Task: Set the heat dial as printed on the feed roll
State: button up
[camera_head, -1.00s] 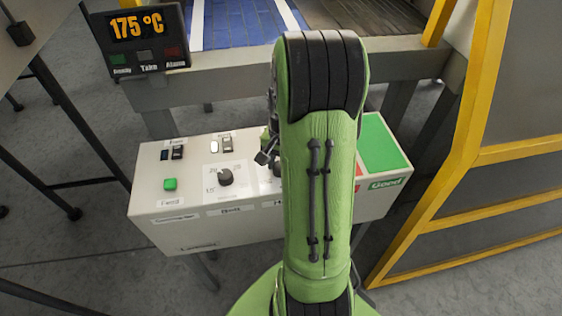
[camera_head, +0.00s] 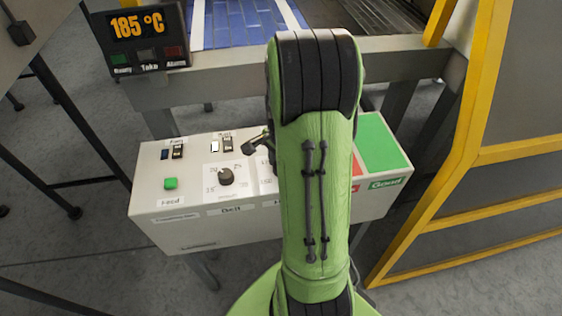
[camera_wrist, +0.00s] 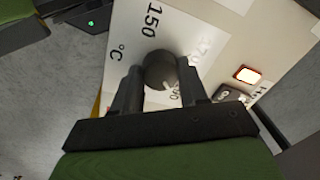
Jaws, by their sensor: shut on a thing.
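The heat dial (camera_wrist: 159,70) is a dark round knob in the wrist view, on a pale plate printed with "150" and "°C". My gripper (camera_wrist: 160,78) is shut on the knob, one finger at each side. In the head view my green arm hides the dial and most of the gripper. The display (camera_head: 139,27) at the upper left reads 185 °C in orange. I cannot make out a feed roll with printed text in either view.
The control box (camera_head: 190,236) has a Belt dial (camera_head: 226,176) and a green Feed button (camera_head: 170,184) left of my arm. A green Good bin (camera_head: 382,146) is at its right. A yellow frame (camera_head: 455,150) stands further right. A lit switch (camera_wrist: 247,75) shows in the wrist view.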

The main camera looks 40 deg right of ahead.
jog(key=shift+w, duration=0.1)
jog(key=o, duration=1.1)
jog(key=shift+c, duration=0.2)
jog(key=shift+r, duration=0.1)
notch_tip(320, 180, up, 16)
jog(key=s+p, duration=0.1)
jog(key=p, duration=0.2)
jog(key=shift+f+p, duration=0.2)
jog(key=shift+p, duration=0.2)
